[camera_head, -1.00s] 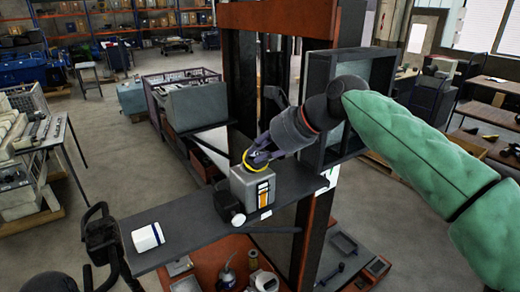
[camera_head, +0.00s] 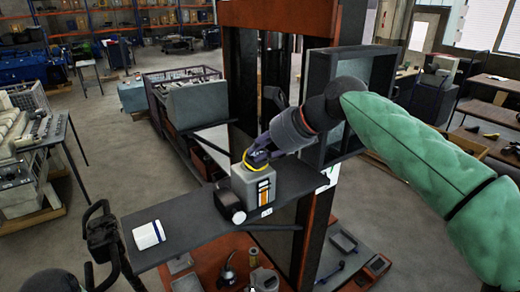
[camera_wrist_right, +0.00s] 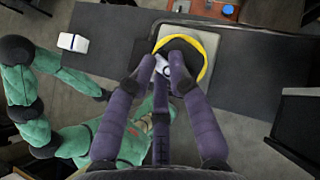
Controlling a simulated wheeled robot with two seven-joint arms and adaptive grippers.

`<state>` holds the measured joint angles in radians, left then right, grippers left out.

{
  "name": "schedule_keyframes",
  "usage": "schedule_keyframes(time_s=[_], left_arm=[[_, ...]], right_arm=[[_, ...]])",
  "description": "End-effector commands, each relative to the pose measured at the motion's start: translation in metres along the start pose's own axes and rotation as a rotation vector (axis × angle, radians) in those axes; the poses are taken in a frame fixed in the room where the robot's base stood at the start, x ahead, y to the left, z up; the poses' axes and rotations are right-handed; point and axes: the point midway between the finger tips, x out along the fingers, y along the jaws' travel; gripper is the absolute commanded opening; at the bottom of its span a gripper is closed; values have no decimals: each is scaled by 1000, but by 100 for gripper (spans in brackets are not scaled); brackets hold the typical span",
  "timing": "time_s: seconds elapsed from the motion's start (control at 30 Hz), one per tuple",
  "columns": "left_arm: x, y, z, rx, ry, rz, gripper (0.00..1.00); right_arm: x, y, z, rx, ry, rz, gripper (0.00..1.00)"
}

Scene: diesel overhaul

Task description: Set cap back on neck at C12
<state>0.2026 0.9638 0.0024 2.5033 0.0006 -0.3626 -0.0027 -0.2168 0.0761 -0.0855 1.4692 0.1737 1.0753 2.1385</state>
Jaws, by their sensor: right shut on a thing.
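A grey canister (camera_head: 243,190) with an orange and white label stands upright on a dark shelf (camera_head: 190,232). My right gripper (camera_head: 257,157) is above its top, shut on a dark round cap (camera_wrist_right: 184,46). A yellow ring (camera_head: 246,163) shows around the cap at the canister's top, and more clearly in the right wrist view (camera_wrist_right: 204,70). The fingers hide the neck, so I cannot tell whether the cap is seated.
A black round part with a pale face (camera_head: 231,207) is beside the canister's front. A white box (camera_head: 148,235) lies on the shelf's left part. A red post (camera_head: 303,235) and a dark open cabinet (camera_head: 345,100) stand close behind and right. Bare shelf lies between box and canister.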

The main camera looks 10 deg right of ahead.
Motion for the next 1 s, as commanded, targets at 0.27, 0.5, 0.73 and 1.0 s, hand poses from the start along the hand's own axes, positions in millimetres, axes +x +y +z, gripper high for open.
schedule_keyframes(time_s=[0.27,0.5,0.73,1.0], left_arm=[[-2,1,0,0,0,0,44],[-8,3,0,0,0,0,44],[-7,2,0,0,0,0,44],[-20,7,1,0,0,0,44]], right_arm=[[0,0,0,119,-20,-42,0],[1,-2,1,275,-48,-95,0],[2,-2,1,281,-49,-97,0],[0,-2,2,423,-71,-146,0]])
